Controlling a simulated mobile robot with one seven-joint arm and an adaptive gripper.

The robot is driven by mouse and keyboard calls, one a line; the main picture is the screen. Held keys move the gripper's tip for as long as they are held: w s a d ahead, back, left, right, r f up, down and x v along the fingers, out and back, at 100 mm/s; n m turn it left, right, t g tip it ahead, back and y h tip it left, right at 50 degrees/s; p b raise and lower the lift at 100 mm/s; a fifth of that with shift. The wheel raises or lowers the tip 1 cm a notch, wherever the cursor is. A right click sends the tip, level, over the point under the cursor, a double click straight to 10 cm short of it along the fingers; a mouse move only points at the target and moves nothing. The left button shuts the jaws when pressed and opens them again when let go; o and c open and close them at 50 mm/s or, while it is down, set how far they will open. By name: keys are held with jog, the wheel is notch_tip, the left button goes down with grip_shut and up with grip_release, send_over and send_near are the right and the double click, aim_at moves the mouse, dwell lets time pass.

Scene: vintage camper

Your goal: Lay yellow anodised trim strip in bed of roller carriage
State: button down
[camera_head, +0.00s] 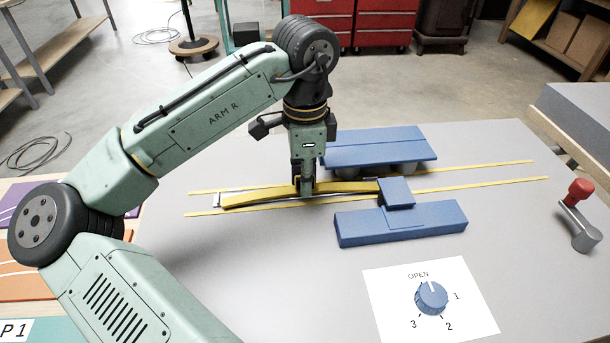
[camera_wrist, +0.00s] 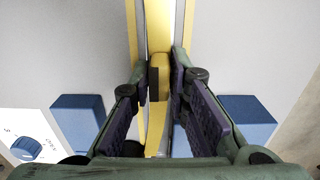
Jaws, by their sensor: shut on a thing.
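The yellow trim strip (camera_head: 345,187) is long, narrow and slightly bowed. It lies lengthwise between two thin yellow lines on the grey table, above a pale grey channel (camera_head: 218,200) that shows at its left end. My gripper (camera_head: 306,189) points down and is shut on the strip near its middle. In the wrist view the strip (camera_wrist: 159,60) runs between my fingertips (camera_wrist: 160,84). The strip's right end meets a small blue block (camera_head: 397,191). A blue flat-topped piece on grey rollers (camera_head: 375,150) stands just behind. I cannot tell whether the strip touches the channel along its length.
A long blue block (camera_head: 400,224) lies in front of the strip's right end. A blue dial (camera_head: 431,297) marked OPEN, 1, 2, 3 sits on a white card at the front. A red-knobbed crank (camera_head: 580,210) stands at the right.

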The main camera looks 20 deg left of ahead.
jog(key=shift+f, duration=0.2)
jog(key=c, duration=1.4)
grip_release()
jog(key=shift+c, duration=0.2)
notch_tip(320, 180, up, 12)
